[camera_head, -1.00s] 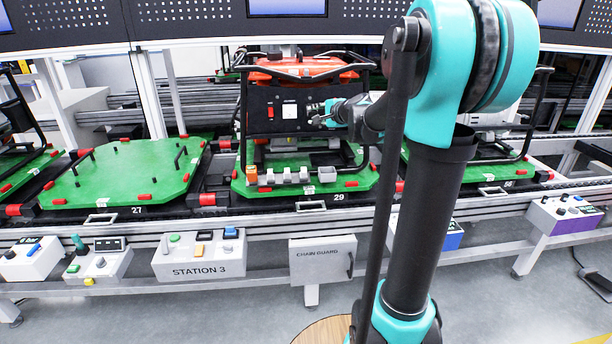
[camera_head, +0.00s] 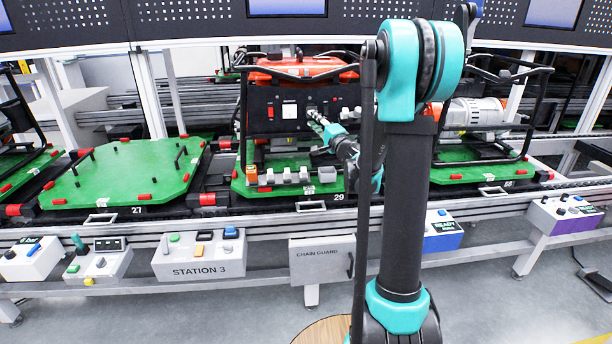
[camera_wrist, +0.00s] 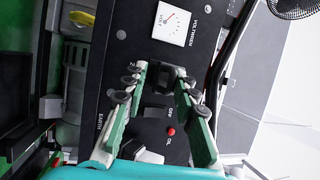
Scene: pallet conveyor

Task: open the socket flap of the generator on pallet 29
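The generator (camera_head: 258,122), with a red tank and a black front panel, stands on the green pallet 29 (camera_head: 262,193). My gripper (camera_head: 314,116) reaches up and left to the right part of the panel. In the wrist view my gripper (camera_wrist: 166,82) is open, its two fingers spread close to the panel (camera_wrist: 130,45). A small dark part (camera_wrist: 170,74), possibly the socket flap, lies between the fingertips. Contact and whether the flap is lifted cannot be told.
A white voltmeter (camera_wrist: 171,22) and a red lamp (camera_wrist: 171,131) sit near the fingers on the panel. The generator's black tube frame (camera_head: 243,100) surrounds it. Pallet 27 (camera_head: 125,172) is empty on the left. Station boxes (camera_head: 198,255) line the front rail.

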